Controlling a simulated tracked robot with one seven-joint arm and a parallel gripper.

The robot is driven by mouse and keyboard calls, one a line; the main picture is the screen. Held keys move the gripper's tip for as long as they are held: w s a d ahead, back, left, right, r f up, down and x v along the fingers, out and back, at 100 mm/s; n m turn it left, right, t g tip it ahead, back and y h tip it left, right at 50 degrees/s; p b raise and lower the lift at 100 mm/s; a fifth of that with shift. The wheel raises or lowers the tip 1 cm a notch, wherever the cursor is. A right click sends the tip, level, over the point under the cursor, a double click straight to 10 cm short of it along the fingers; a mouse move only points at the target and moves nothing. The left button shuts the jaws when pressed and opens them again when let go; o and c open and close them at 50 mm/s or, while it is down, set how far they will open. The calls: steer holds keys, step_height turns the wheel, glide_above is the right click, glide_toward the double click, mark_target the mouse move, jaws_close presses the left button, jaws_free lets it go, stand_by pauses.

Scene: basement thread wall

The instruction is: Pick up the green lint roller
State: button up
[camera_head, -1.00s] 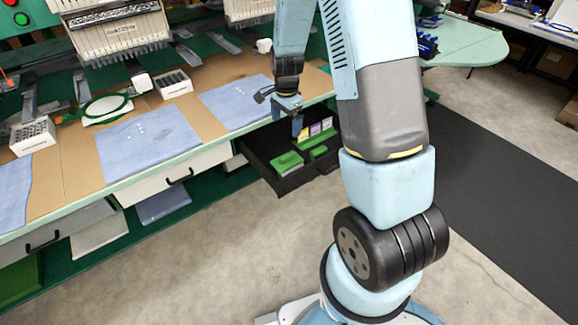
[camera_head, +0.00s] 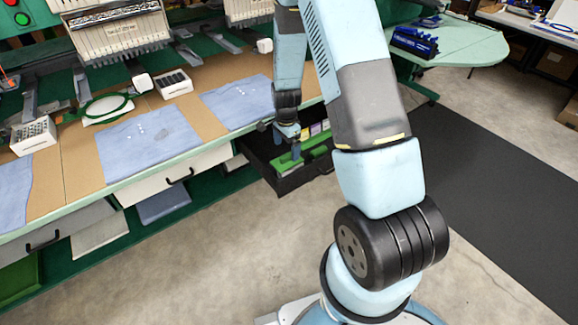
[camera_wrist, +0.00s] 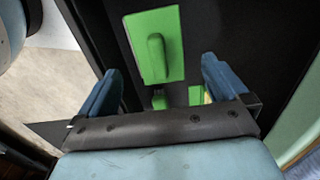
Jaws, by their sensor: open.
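An open black drawer (camera_head: 308,176) below the bench holds several green things. In the wrist view a flat green piece with a raised rounded bar (camera_wrist: 155,46) lies on the dark drawer floor, ahead of my fingers. Two smaller green pieces show lower, between the fingers, partly hidden by my gripper's body. I cannot tell for sure which one is the lint roller. In the head view a long green thing (camera_head: 318,152) lies in the drawer. My gripper (camera_head: 291,150) points down over the drawer; its blue fingers (camera_wrist: 163,88) are apart, with nothing visibly clamped.
The bench (camera_head: 78,158) carries blue cloths (camera_head: 148,143), a green hoop (camera_head: 106,107) and small parts boxes (camera_head: 173,85). The drawer's walls stand around the green things. Concrete floor in front is clear; a dark mat (camera_head: 480,190) lies to the right.

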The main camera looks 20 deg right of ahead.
mark_target(287, 155)
steer(key=shift+f, duration=2.55)
steer(key=shift+c, duration=0.5)
steer(key=c, duration=1)
steer(key=shift+r, duration=0.6)
steer(key=shift+s+r, duration=0.25)
steer(key=shift+r, duration=1)
steer(key=s+r, duration=0.3)
steer(key=s, duration=0.1)
steer(key=s+d+r, duration=0.1)
steer(key=s+r, duration=0.2)
steer(key=s, duration=0.2)
steer(key=s+r, duration=0.3)
steer(key=s, duration=0.1)
steer(key=shift+s+d+r, duration=0.15)
steer(key=shift+s+d, duration=0.1)
steer(key=shift+d, duration=0.15)
